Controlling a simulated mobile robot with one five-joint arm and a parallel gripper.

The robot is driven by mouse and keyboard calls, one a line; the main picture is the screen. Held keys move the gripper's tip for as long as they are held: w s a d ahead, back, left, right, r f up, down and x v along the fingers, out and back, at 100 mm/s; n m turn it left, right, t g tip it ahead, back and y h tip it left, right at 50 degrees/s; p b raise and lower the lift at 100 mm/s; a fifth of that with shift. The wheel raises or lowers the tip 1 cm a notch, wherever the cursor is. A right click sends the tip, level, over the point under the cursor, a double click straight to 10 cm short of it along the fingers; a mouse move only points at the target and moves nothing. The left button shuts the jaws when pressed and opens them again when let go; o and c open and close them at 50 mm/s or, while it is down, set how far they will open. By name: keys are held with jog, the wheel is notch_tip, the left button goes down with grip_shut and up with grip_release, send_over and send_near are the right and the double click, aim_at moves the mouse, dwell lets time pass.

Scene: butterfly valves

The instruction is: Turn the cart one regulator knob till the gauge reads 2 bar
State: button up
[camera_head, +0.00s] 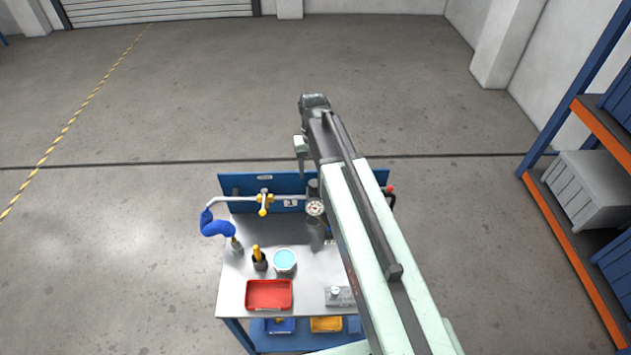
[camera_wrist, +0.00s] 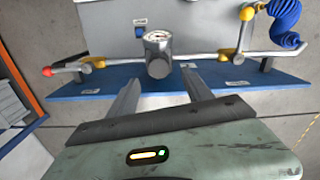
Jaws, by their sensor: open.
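The cart (camera_head: 232,290) has a blue back panel with a pipe running along it. The regulator gauge (camera_head: 315,207) has a round white dial, and its reading is too small to tell. In the wrist view the gauge (camera_wrist: 157,37) sits beside a grey round regulator knob (camera_wrist: 158,68). My gripper (camera_head: 300,152) is above the back panel in the head view. In the wrist view my gripper (camera_wrist: 163,82) is open, its two fingers apart on either side of the knob's line. Nothing is between them, and no contact shows. My arm hides part of the cart's right side.
A yellow valve handle (camera_head: 265,200) and a blue coiled hose (camera_head: 214,225) are left of the gauge. A red-tipped handle (camera_wrist: 49,71) is on the pipe's other end. A red tray (camera_head: 268,295) and a cup (camera_head: 285,260) stand on the top. Shelving (camera_head: 565,240) is at right.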

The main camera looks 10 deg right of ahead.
aim_at(314, 183)
notch_tip(314, 183, down, 6)
jog(key=b, duration=0.5)
jog(key=shift+d+f, duration=0.1)
jog(key=shift+s, duration=0.1)
grip_shut()
jog(key=shift+m, duration=1.1)
grip_release()
